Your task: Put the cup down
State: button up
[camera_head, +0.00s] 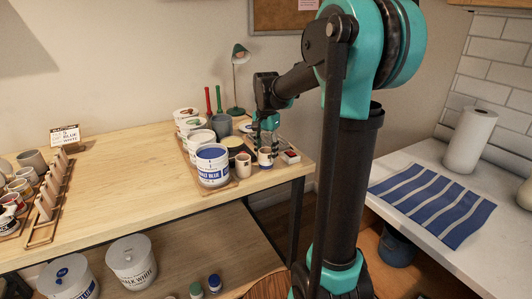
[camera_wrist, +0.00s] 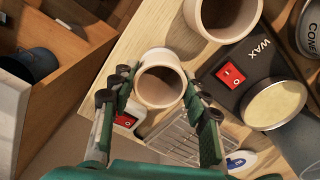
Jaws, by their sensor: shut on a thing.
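My gripper (camera_head: 264,138) points down over the right end of the wooden workbench (camera_head: 120,178). It is shut on a small cream cup (camera_head: 265,158), one finger on each side. In the wrist view my gripper (camera_wrist: 160,95) holds the upright cup (camera_wrist: 160,84), and its dark, empty inside shows. The cup is close to the bench corner. Its base is hidden, and I cannot tell whether it touches the surface below.
A second cream cup (camera_head: 243,167) stands just beside the held one. A black wax warmer (camera_wrist: 236,78) with a red switch and a wire rack (camera_wrist: 178,138) are close by. A cobalt blue bucket (camera_head: 212,168) stands to the left. The bench's middle is clear.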

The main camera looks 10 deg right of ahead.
jog(key=o, duration=1.2)
jog(key=shift+f, duration=0.1)
notch_tip(320, 180, up, 12)
jog(key=shift+r, duration=0.15)
